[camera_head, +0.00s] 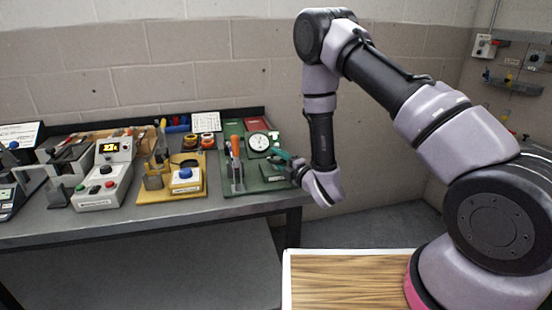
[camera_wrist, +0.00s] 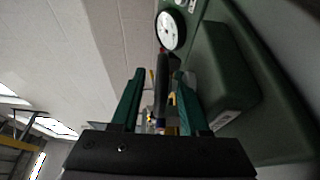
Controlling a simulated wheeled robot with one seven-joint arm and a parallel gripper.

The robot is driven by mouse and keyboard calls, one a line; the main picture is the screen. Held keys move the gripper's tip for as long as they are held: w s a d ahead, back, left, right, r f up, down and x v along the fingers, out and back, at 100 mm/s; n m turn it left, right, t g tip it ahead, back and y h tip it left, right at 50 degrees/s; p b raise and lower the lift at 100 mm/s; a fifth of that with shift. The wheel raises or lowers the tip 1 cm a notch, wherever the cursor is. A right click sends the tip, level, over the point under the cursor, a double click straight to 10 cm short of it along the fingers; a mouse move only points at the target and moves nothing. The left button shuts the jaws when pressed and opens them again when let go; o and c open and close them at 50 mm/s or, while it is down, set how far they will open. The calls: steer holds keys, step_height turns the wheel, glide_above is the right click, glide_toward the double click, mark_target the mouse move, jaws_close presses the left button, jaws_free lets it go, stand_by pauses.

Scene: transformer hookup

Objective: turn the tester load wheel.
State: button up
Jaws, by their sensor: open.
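The green tester board (camera_head: 262,186) sits at the right end of the bench in the head view. A round white dial gauge (camera_head: 259,142) stands on it and shows near the top of the wrist view (camera_wrist: 171,30). I cannot pick out the load wheel for sure in either view. My gripper (camera_head: 280,157) is at the board's right side, close to the gauge. In the wrist view its two green fingers (camera_wrist: 158,74) are apart. A dark upright shaft with a red part (camera_wrist: 161,85) shows between them; I cannot tell whether they touch it.
Orange-handled tools (camera_head: 236,148) stand left of the gauge. A yellow board with a blue knob (camera_head: 185,174) and a grey box with a lit display (camera_head: 108,148) are farther left. A wood-topped surface (camera_head: 345,280) lies at the front. A green housing (camera_wrist: 222,70) is right of my fingers.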

jaws_close()
steer(key=n+g+y, duration=0.3)
steer(key=g, duration=0.1)
steer(key=shift+w+d+n+y, duration=0.1)
steer(key=shift+n+y, duration=0.3)
steer(key=n+g+y, duration=0.1)
steer(key=n+g, duration=0.1)
steer(key=g, duration=0.2)
steer(key=n+g+y, duration=0.1)
steer(key=n+g, duration=0.2)
steer(key=g, duration=0.1)
steer(key=shift+n+y, duration=0.3)
steer(key=shift+y, duration=0.1)
steer(key=n+g+h, duration=0.1)
steer(key=n+g, duration=0.2)
steer(key=g, duration=0.2)
steer(key=n+g+h, duration=0.1)
steer(key=n+g, duration=0.3)
steer(key=g, duration=0.2)
steer(key=shift+h, duration=0.3)
steer(key=n+g+h, duration=0.3)
steer(key=g, duration=0.1)
steer(key=shift+f+n+g+h, duration=0.1)
steer(key=shift+n+g+h, duration=1.5)
steer(key=shift+n+h, duration=0.2)
steer(key=shift+h, duration=0.5)
